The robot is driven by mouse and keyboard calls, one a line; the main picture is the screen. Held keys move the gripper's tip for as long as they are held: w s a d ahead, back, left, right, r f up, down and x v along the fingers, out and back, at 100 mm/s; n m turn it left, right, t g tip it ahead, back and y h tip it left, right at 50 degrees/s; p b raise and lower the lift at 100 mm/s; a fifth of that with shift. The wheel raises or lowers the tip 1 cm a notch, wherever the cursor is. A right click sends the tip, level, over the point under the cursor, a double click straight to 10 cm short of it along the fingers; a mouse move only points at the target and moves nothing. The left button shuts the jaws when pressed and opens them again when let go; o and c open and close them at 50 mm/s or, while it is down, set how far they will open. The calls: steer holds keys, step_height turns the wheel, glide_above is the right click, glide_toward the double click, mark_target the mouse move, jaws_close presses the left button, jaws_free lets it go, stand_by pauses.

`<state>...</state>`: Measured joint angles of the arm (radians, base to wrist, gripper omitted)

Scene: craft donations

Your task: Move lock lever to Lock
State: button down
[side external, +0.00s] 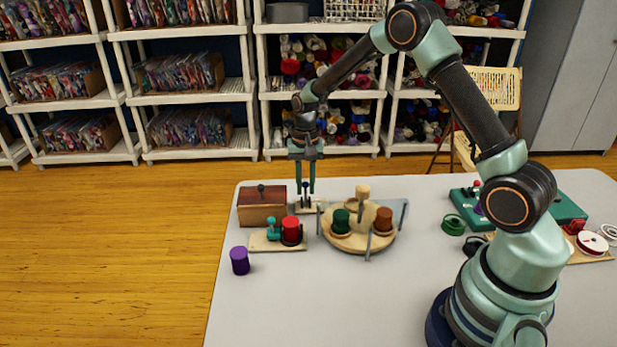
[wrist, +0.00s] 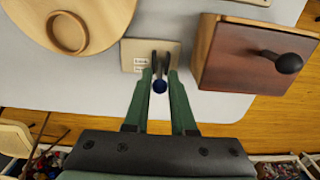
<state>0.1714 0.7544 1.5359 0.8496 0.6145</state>
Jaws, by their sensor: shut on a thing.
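The lock lever has a dark blue knob (wrist: 160,87) and stands on a small beige plate (wrist: 136,46). In the side view, the knob (side external: 305,184) shows between my fingers, and the plate (side external: 312,208) lies below. My gripper (side external: 305,190) points down at the lever from above. In the wrist view, my gripper (wrist: 161,58) has its dark fingertips close together on the lever, with the knob between the green fingers. Small printed marks show on the plate, too small to read. The lever's shaft is mostly hidden by the fingertips.
A brown wooden box (side external: 262,210) with a dark knob stands close left of the plate. A round wooden turntable (side external: 345,242) with green and brown spools is at right. A red spool (side external: 291,230) and a purple spool (side external: 239,260) stand in front. The table front is clear.

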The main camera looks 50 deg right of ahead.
steer(key=shift+s+a, duration=0.65)
steer(key=shift+s+a+f, duration=0.15)
steer(key=shift+s+a, duration=0.25)
steer(key=shift+s, duration=0.05)
steer(key=c, duration=1.6)
jaws_free()
steer(key=c, duration=1.2)
jaws_free()
steer(key=shift+c, duration=0.2)
step_height(320, 180, up, 8)
steer(key=shift+f, duration=0.2)
